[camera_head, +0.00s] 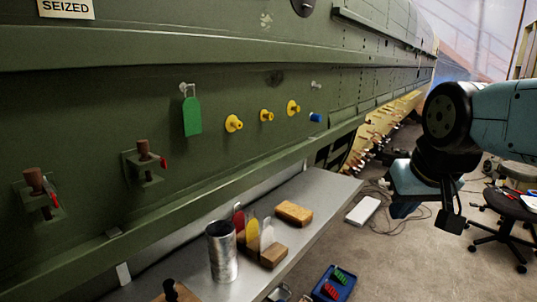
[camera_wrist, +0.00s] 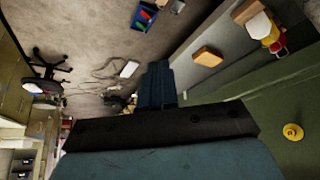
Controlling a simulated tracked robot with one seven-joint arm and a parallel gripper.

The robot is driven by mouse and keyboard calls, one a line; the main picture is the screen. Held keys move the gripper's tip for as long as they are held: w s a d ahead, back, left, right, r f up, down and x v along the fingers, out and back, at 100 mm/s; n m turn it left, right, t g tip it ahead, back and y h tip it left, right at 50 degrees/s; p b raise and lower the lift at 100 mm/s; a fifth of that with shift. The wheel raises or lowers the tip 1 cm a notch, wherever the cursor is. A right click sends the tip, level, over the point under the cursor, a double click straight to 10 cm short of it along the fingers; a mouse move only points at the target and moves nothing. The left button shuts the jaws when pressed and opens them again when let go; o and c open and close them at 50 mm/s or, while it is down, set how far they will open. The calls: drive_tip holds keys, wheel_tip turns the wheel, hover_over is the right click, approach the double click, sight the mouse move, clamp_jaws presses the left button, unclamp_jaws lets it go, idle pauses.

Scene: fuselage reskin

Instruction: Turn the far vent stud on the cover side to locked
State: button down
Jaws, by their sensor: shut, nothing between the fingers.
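On the green fuselage side in the head view are three yellow round studs: a near one (camera_head: 234,123), a middle one (camera_head: 266,115) and a far one (camera_head: 293,107). A small blue fitting (camera_head: 315,117) sits just beyond them. I cannot tell which is the far vent stud, nor read any lock marks. One yellow stud (camera_wrist: 292,132) shows at the right of the wrist view. My gripper (camera_head: 404,208) hangs at the right of the head view, well apart from the panel. In the wrist view its fingers (camera_wrist: 157,80) are together and empty.
Two brown posts with red levers (camera_head: 34,180) (camera_head: 143,148) and a green tag (camera_head: 192,116) are on the panel. Below, a grey shelf (camera_head: 325,190) bears a metal can (camera_head: 222,252) and a tan block (camera_head: 294,213). A blue tray (camera_head: 335,284) and stool (camera_head: 510,207) stand on the floor.

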drive_tip(key=w+a+r+m+t+y, duration=0.15)
drive_tip(key=w+a+r+y, duration=0.4)
drive_tip(key=w+r, duration=0.85)
drive_tip(key=w+a+r+t+y, duration=0.2)
drive_tip(key=w+a+r+y, duration=0.35)
drive_tip(key=r, duration=1.55)
drive_tip(key=w+a+r+t+y, duration=0.25)
drive_tip(key=w+a+r, duration=0.7)
drive_tip(key=r, duration=0.85)
drive_tip(key=w+x, duration=0.1)
drive_tip(key=x, duration=0.5)
drive_tip(key=shift+w+d+g+y, duration=0.2)
drive_tip(key=shift+g+y, duration=0.1)
drive_tip(key=shift+y, duration=0.05)
drive_tip(key=shift+r, duration=0.1)
drive_tip(key=shift+r, duration=0.15)
drive_tip(key=shift+s+a+r, duration=0.2)
drive_tip(key=shift+s+r, duration=0.1)
drive_tip(key=shift+r, duration=0.2)
drive_tip(key=shift+s+a+r, duration=0.15)
drive_tip(key=shift+r, duration=0.45)
drive_tip(key=shift+s+a, duration=0.1)
